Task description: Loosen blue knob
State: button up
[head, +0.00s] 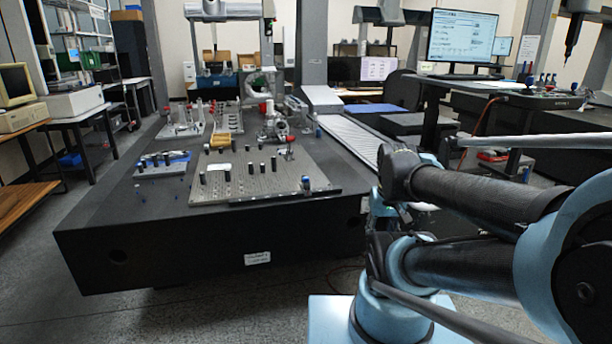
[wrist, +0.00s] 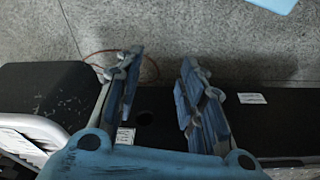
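A small blue knob (head: 306,183) stands at the front right corner of the grey hole plate (head: 262,180) on the black table, in the head view. A second small blue piece (head: 318,132) shows farther back, near the table's right side; I cannot tell its shape. My gripper (wrist: 160,62) is open and empty in the wrist view, its two blue fingers well apart. It hangs over the black table's side and the floor. The blue knob does not show in the wrist view. In the head view my arm fills the right side and the gripper's fingers cannot be made out.
The black table (head: 200,240) carries several black pegs on the hole plate and a blue fixture plate (head: 165,170) at its left. A ribbed grey cover (head: 350,138) runs along its right side. A desk with a monitor (head: 462,38) stands behind my arm. Floor is free in front.

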jog(key=r, duration=0.2)
notch_tip(320, 180, up, 19)
jog(key=g, duration=0.2)
send_over(306, 178)
notch_tip(306, 178, down, 17)
jog(key=shift+w+f, duration=0.1)
grip_shut()
